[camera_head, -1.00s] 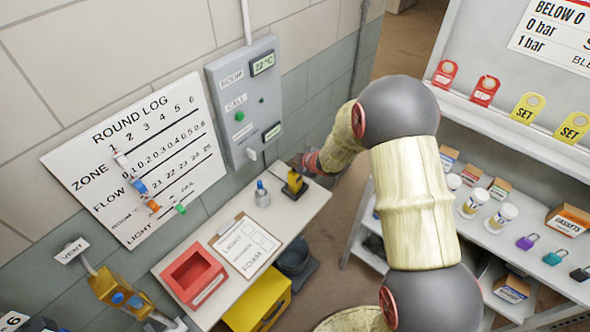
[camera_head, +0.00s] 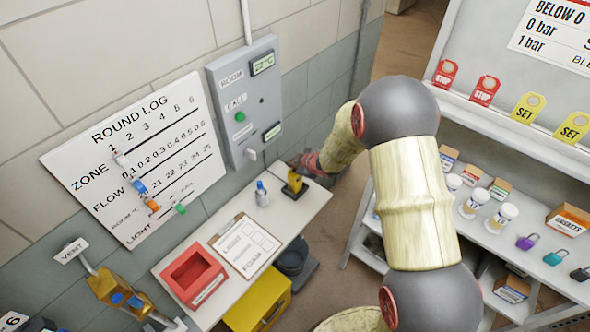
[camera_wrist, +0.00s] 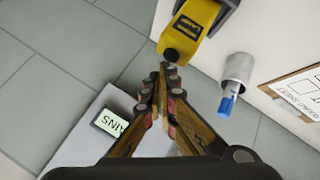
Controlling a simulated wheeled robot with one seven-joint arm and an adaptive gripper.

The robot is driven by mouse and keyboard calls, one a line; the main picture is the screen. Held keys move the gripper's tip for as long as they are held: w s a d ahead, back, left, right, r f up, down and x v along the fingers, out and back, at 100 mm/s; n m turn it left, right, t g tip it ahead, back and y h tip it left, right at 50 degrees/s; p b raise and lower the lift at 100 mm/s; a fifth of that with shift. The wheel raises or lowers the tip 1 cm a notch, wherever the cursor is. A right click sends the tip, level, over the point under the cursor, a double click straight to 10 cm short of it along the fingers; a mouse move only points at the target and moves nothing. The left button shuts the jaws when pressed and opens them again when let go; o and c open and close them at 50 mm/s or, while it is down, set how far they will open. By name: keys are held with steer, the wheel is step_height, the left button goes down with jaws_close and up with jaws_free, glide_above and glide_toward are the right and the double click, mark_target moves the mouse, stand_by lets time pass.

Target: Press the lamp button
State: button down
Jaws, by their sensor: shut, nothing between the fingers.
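A yellow device (camera_head: 294,180) with a black base stands at the far right end of the white bench. It also shows in the wrist view (camera_wrist: 192,32), with a dark label whose wording I cannot read. No button clearly marked as the lamp's can be made out. My gripper (camera_wrist: 168,70) is shut and empty. In the wrist view its fingertips lie just below the yellow device's rounded end; I cannot tell whether they touch. In the head view my gripper (camera_head: 302,163) is small, just behind the device. The grey wall panel (camera_head: 240,105) carries a green button (camera_head: 240,117) under CALL.
A metal cup (camera_wrist: 238,72) with a blue-capped item stands beside the yellow device. A clipboard (camera_head: 245,246) and a red tray (camera_head: 193,277) lie on the bench (camera_head: 300,222). A display (camera_wrist: 110,122) on the panel is near my fingers. Shelves (camera_head: 480,235) stand at right.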

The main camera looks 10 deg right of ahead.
mark_target(294, 170)
steer(key=shift+f, duration=0.4)
steer(key=shift+f+b, duration=0.2)
steer(key=shift+b, duration=0.1)
steer(key=shift+r, duration=0.1)
steer(key=shift+r+p, duration=0.6)
step_height(294, 170, up, 6)
steer(key=p, duration=0.5)
steer(key=shift+p, duration=0.3)
stand_by(0.4)
